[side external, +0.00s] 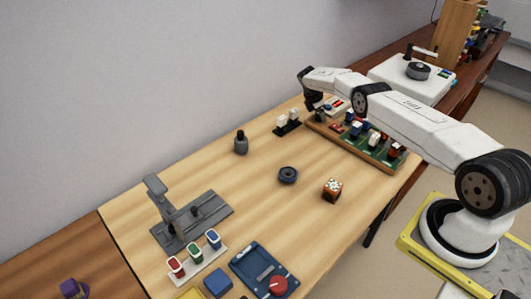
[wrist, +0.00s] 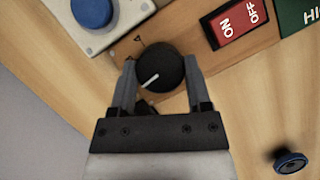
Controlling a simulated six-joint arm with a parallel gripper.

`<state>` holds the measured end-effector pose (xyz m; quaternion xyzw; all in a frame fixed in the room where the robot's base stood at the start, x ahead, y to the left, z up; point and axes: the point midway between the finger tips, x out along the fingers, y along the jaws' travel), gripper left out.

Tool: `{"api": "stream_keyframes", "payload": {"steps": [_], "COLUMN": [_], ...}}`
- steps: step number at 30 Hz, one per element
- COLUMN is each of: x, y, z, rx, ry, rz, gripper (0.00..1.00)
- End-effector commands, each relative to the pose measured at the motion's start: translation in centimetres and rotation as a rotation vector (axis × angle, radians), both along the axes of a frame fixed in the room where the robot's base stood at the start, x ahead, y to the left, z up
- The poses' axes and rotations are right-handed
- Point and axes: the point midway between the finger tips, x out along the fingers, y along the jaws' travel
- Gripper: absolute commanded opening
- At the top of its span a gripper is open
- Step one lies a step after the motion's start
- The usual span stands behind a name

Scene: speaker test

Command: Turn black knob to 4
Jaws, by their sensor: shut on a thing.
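The black knob (wrist: 163,72) is round with a white pointer line, which points to the lower left in the wrist view. My gripper (wrist: 160,64) has one grey finger on each side of the knob and is shut on it. The knob sits on a wooden panel (wrist: 181,40); no number scale is readable around it. In the side external view my gripper (side external: 311,101) is at the far left end of the wooden switch board (side external: 340,139), and I cannot make out the knob there.
A red ON/OFF switch (wrist: 235,22) and a green plate (wrist: 297,14) are to the knob's right. A pale box with a blue button (wrist: 92,11) is at upper left. A black stand with white blocks (side external: 287,122) is close to my gripper. Open table lies around the black ring (side external: 288,175).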

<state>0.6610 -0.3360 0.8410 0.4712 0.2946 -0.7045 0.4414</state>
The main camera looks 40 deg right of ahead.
Motion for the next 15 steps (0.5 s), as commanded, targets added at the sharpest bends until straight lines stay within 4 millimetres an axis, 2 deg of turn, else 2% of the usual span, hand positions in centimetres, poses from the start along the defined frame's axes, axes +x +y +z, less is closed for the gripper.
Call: {"api": "stream_keyframes", "payload": {"steps": [7, 8, 9, 11, 15], "x": [-0.11, -0.11, -0.11, -0.09, -0.06], "y": [-0.08, -0.08, -0.09, -0.07, -0.04], "z": [0.02, 0.02, 0.01, 0.01, 0.0], "rx": [0.001, 0.001, 0.0, 0.0, 0.001], "ry": [0.003, 0.003, 0.003, 0.003, 0.002], "rz": [-0.002, -0.002, -0.002, -0.002, -0.001], "gripper": [0.04, 0.69, 0.81, 0.98, 0.98]}}
